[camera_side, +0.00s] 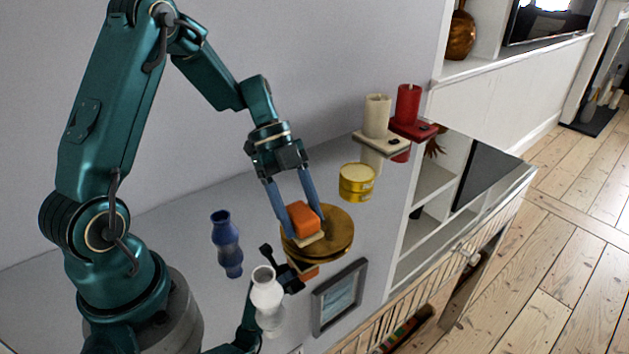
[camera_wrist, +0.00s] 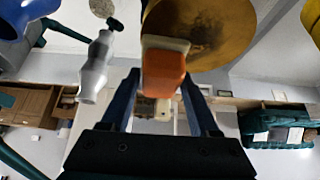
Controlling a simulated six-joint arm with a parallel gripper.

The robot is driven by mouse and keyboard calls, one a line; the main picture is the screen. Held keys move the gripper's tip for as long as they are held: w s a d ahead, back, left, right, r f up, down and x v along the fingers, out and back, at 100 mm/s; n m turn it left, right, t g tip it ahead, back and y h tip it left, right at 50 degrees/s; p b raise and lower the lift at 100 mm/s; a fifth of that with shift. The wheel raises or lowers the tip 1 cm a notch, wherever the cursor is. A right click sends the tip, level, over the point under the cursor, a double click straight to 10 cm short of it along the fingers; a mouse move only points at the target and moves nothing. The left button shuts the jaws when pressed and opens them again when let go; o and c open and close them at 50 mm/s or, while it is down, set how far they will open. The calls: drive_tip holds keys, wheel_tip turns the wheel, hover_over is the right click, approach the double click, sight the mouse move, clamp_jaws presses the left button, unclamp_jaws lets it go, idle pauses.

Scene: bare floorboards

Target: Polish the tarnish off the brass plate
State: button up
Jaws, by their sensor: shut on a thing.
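The brass plate (camera_side: 341,237) is a round golden disc in the middle of the side view. In the wrist view the brass plate (camera_wrist: 215,30) fills the top and carries a dark, smudgy tarnish patch. My gripper (camera_side: 297,212) is shut on an orange block with a cream pad (camera_side: 303,219), its fingers on either side. The block (camera_wrist: 163,70) also shows in the wrist view, overlapping the plate's lower left edge. Its cream pad faces the plate; I cannot tell whether they touch. The block hides part of the plate.
A blue vase (camera_side: 222,229) stands left of the plate and a white vase (camera_side: 267,290) in front. A yellow tin (camera_side: 357,184), a cream candle (camera_side: 377,116) and a red candle (camera_side: 407,106) are behind right. A small picture frame (camera_side: 318,307) is front right.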

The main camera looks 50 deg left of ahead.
drive_tip(key=shift+f, duration=0.45)
drive_tip(key=shift+w+f, duration=0.5)
drive_tip(key=shift+f, duration=0.1)
drive_tip(key=shift+w+r, duration=0.15)
drive_tip(key=shift+w, duration=1.65)
drive_tip(key=shift+w+r, duration=0.15)
drive_tip(key=shift+w, duration=1.6)
drive_tip(key=shift+s+f, duration=0.15)
drive_tip(key=shift+s, duration=0.75)
drive_tip(key=shift+s+f, duration=0.1)
drive_tip(key=shift+s, duration=3.05)
drive_tip(key=shift+a, duration=0.75)
drive_tip(key=shift+w+d+r, duration=0.1)
drive_tip(key=shift+w+r, duration=0.05)
drive_tip(key=shift+w, duration=3.9)
drive_tip(key=shift+s, duration=4.05)
drive_tip(key=shift+r, duration=3.85)
